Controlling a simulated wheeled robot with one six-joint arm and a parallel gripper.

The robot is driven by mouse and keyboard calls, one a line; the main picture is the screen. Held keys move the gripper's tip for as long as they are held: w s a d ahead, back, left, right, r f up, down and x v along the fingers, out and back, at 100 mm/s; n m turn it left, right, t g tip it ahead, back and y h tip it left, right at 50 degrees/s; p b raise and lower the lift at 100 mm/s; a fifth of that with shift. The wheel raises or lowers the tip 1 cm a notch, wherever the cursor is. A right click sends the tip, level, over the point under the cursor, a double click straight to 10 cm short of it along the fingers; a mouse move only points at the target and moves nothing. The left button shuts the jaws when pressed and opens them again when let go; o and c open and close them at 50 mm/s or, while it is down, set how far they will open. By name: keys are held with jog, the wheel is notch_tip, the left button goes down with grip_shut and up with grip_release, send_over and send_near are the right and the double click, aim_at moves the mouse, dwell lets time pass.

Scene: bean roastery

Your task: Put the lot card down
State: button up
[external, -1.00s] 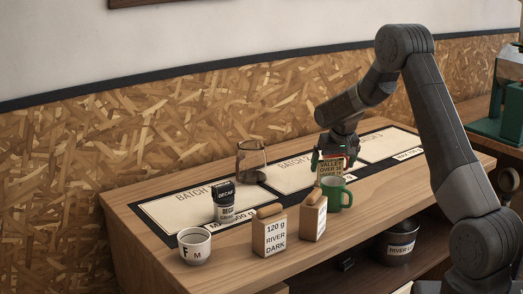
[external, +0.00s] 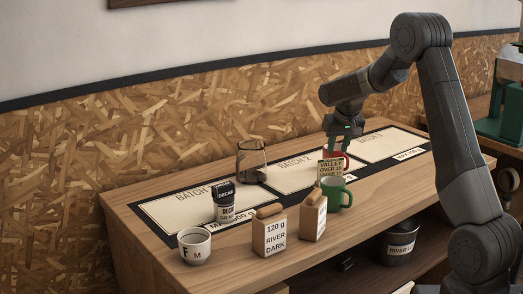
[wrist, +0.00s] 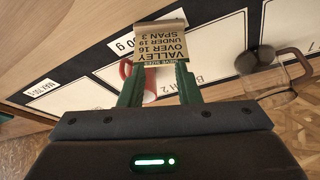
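The lot card (external: 331,169) is a small tan card with dark print, standing upright behind the green mug (external: 338,194) in the external view. In the wrist view the card (wrist: 165,45) is just beyond my fingertips, its print upside down. My gripper (external: 341,138) is above the card, with its green fingers pointing down. The card's foot is partly hidden by the green mug.
A red mug (external: 345,160) stands close behind the card. The glass jar (external: 250,165), decaf jar (external: 224,205), white cup (external: 194,247) and two labelled bags, one marked River Dark (external: 269,234), are to the left. The mat's Batch 3 field (external: 385,146) looks clear.

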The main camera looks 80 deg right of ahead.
jog(key=d+r+n+t+h+b, duration=0.1)
jog(key=d+r+n+t+h, duration=0.5)
jog(key=d, duration=0.5)
jog(key=d+r+n+t+h+b, duration=0.2)
jog(key=d+r+t, duration=0.2)
jog(key=d+r, duration=0.55)
jog(key=s+a+f+n+y+b, duration=0.1)
jog(key=s+a+f+n+y, duration=0.45)
jog(key=f+y, duration=0.3)
jog(key=s+a+f+n+y+b, duration=0.1)
jog(key=s+a+f+n+y, duration=0.3)
jog(key=a+f+y, duration=0.35)
jog(key=y+p, duration=0.1)
send_near(330, 172)
jog(key=w+a+r, duration=0.2)
jog(key=w, duration=0.1)
jog(key=shift+t, duration=0.4)
jog(key=shift+d+p+x, duration=0.2)
jog(key=shift+p+x, duration=0.2)
jog(key=shift+x, duration=1.05)
jog(key=shift+d+p+x, duration=0.2)
jog(key=shift+p+x, duration=0.15)
jog(key=shift+x, duration=1.1)
jog(key=shift+w, duration=0.1)
grip_shut()
